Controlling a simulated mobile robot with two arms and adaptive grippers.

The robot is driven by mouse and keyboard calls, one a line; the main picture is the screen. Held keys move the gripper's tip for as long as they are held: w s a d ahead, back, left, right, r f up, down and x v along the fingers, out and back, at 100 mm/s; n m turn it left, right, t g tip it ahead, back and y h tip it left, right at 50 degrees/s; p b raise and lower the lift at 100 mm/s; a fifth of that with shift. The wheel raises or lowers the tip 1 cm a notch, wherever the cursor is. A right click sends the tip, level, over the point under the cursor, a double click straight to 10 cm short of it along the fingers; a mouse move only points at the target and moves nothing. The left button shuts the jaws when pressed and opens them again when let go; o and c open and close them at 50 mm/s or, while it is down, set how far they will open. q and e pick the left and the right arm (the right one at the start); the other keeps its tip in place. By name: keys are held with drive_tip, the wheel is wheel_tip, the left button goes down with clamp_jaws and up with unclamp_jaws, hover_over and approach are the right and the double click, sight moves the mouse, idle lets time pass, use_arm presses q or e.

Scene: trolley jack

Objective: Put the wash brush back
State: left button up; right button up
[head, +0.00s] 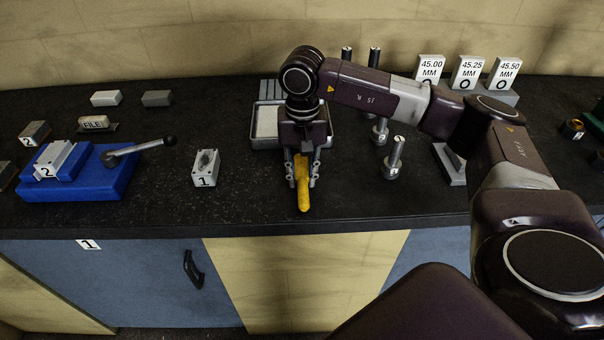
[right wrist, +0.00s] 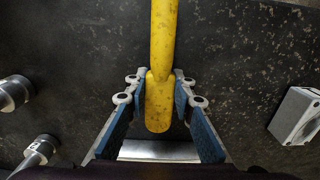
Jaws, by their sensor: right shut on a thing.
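The wash brush shows as a yellow handle (head: 303,190) between the fingers of my right gripper (head: 302,178), near the bench's front edge. In the right wrist view the yellow handle (right wrist: 163,50) runs up out of the picture, with its rounded end between the two blue-padded fingers of the right gripper (right wrist: 160,95). The right gripper is shut on it. I see no bristles; the rest of the brush is hidden or out of view. I cannot tell whether the brush touches the bench. My left gripper is not in view.
A metal tray (head: 265,141) stands just behind the right gripper, partly hidden by it. A block marked 1 (head: 206,168) is to the left, and a blue vise (head: 80,185) farther left. Several upright metal posts (head: 396,155) stand to the right. The dark front bench strip is clear.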

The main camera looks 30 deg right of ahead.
sight(302, 174)
drive_tip(key=shift+f, duration=0.1)
drive_tip(key=o, duration=1)
wheel_tip(302, 174, up, 12)
drive_tip(key=shift+r+b, duration=0.15)
drive_tip(key=shift+b, duration=1.05)
